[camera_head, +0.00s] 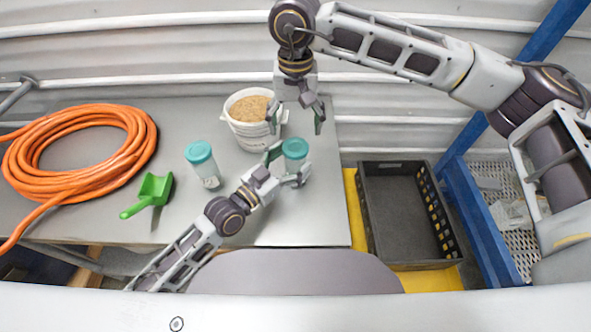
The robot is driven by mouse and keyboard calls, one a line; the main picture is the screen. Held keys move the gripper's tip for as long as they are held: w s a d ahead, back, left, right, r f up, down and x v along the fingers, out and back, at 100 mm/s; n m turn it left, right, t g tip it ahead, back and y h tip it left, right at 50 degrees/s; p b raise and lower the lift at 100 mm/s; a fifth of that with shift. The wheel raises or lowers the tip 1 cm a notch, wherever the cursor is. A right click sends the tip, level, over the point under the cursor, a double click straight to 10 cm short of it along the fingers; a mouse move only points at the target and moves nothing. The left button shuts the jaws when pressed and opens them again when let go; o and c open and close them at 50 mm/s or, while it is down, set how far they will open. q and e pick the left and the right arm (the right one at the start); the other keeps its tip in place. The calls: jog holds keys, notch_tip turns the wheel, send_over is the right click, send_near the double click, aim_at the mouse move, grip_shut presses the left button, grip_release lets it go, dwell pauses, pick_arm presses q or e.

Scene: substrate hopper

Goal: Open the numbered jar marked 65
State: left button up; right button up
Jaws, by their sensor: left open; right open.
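Two clear jars with teal lids stand upright on the grey table. The left jar (205,170) has a small white label whose number is too small to read. The right jar (295,148) is partly hidden by my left gripper (288,161), so its label cannot be seen. My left gripper is open, with one finger on each side of the right jar below its lid; I cannot tell whether they touch it. My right gripper (296,120) is open and empty, pointing down just behind and above the same jar's lid.
A white bucket of brown grain-like substrate (248,109) stands behind the jars, close to my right gripper. A green scoop (151,190) and a coiled orange hose (75,155) lie at left. A dark empty crate (404,215) sits right of the table, beside a blue frame (480,213).

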pick_arm(q)
jog(key=shift+x, duration=0.85)
jog(key=shift+c, duration=0.5)
